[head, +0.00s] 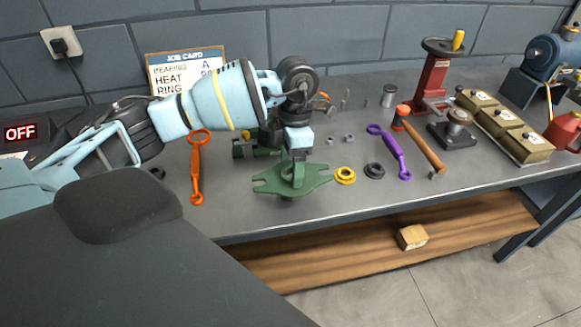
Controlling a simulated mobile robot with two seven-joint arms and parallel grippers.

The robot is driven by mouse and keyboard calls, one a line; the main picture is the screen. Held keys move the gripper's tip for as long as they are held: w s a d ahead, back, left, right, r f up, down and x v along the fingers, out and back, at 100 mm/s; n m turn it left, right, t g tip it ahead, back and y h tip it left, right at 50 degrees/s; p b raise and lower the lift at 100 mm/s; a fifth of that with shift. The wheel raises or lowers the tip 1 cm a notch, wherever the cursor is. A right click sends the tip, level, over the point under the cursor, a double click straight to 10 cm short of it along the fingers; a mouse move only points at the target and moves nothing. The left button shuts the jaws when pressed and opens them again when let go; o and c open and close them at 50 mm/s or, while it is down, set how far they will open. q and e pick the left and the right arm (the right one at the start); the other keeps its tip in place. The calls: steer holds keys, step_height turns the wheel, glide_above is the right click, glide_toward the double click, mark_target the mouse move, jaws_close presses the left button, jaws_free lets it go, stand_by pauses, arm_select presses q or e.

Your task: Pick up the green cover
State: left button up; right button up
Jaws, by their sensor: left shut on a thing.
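The green cover (317,183) is a flat plate with notched ends and a raised middle part. It shows near the front of the bench, in the middle of the head view. My left gripper (298,160) comes down from above and is shut on the cover's raised middle. I cannot tell for sure whether the plate touches the bench or hangs just above it. A darker green part (242,150) stands behind my left gripper, mostly hidden by it and the arm. My right gripper is not in view.
An orange wrench (196,175) lies left of the cover. To the right lie a yellow ring (345,175), a dark ring (375,171), a purple wrench (390,150) and a hammer (424,145). A red press (433,75) stands behind. The bench's front edge is close.

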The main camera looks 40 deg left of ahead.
arm_select(q)
steer(key=s+d+r, duration=0.1)
steer(key=s+d, duration=0.8)
steer(key=d, duration=0.2)
steer(key=shift+s+d+r, duration=0.2)
steer(key=shift+s+d, duration=0.05)
steer(key=shift+s, duration=0.15)
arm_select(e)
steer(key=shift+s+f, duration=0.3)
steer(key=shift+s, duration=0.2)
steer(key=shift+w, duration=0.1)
